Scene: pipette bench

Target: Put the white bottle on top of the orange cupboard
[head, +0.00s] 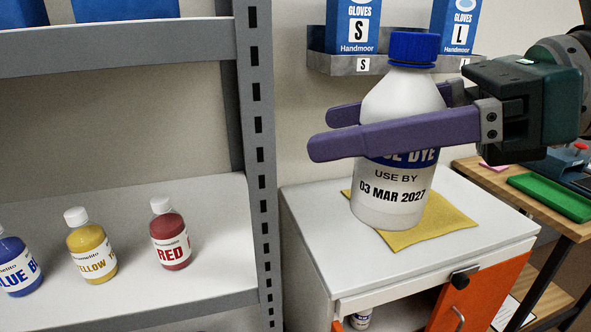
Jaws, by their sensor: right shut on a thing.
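The white bottle (390,203) has a blue screw cap and a label with a date. My right gripper (335,131) comes in from the right, and its two purple fingers are shut around the bottle's upper body. The bottle is nearly upright over the yellow cloth (440,220) on the white top of the orange cupboard (480,290). I cannot tell whether its base touches the cloth. The cupboard's orange front shows at the lower right, with an open part where a small bottle (361,319) stands inside. My left gripper is not in view.
A grey metal shelf (160,290) on the left holds blue, yellow (88,241) and red (172,240) bottles. Glove boxes (352,25) sit in a wall rack behind the white bottle. A wooden table with a green tray (552,196) stands at the right. The cupboard top's left part is clear.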

